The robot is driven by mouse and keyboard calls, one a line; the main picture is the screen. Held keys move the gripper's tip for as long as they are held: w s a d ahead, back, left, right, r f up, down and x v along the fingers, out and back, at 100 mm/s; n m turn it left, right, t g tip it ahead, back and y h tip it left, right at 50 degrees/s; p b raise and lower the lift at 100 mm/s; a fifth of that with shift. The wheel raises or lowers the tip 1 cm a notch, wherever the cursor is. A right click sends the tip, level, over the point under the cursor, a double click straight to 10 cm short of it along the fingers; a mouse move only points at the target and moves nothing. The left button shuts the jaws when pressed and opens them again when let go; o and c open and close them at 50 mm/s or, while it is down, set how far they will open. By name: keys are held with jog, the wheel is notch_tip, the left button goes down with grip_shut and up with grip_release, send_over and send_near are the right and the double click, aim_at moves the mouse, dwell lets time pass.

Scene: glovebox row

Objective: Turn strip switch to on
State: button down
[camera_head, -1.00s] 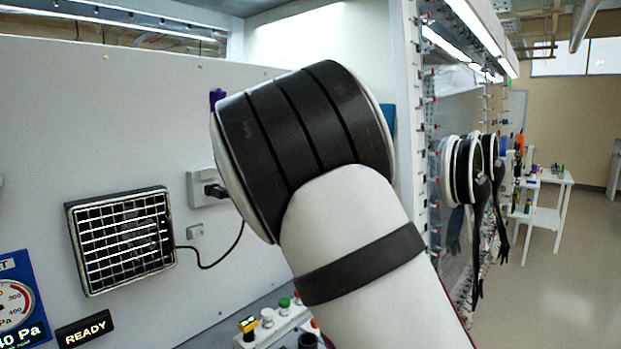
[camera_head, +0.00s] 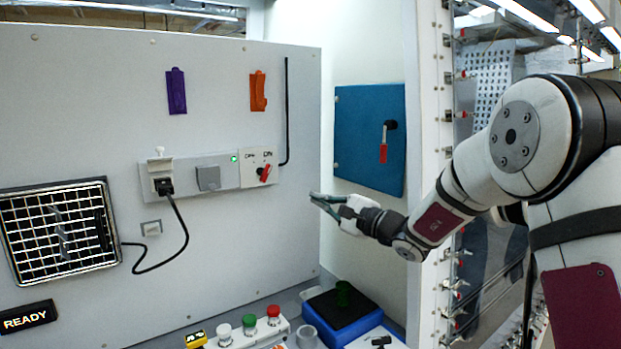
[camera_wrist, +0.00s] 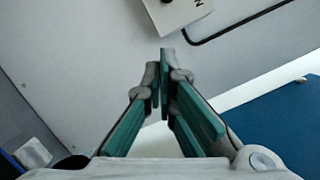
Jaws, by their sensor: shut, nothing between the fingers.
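The strip (camera_head: 215,182) is a white panel on the grey wall, with sockets at left and the switch plate at its right end. The strip switch (camera_head: 264,173) is a red lever between printed OFF and ON marks. It is tilted, its upper end toward the ON side. A small green light (camera_head: 234,157) shows beside it. My gripper (camera_head: 318,199) is shut and empty, right of and below the switch, apart from it. In the wrist view, the shut fingertips (camera_wrist: 162,58) sit below a corner of the switch plate (camera_wrist: 178,10); the lever is out of view there.
A black plug and cable (camera_head: 163,187) hang from the strip's left end. A black cable (camera_head: 286,110) runs down right of the switch. A button box (camera_head: 247,333) and blue block (camera_head: 367,321) stand below.

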aim_at(266, 173)
jog(key=w+a+r+p, duration=0.2)
jog(key=w+a+r, duration=0.2)
jog(key=a, duration=0.5)
jog(key=shift+w+a, duration=0.2)
jog(key=shift+w, duration=0.35)
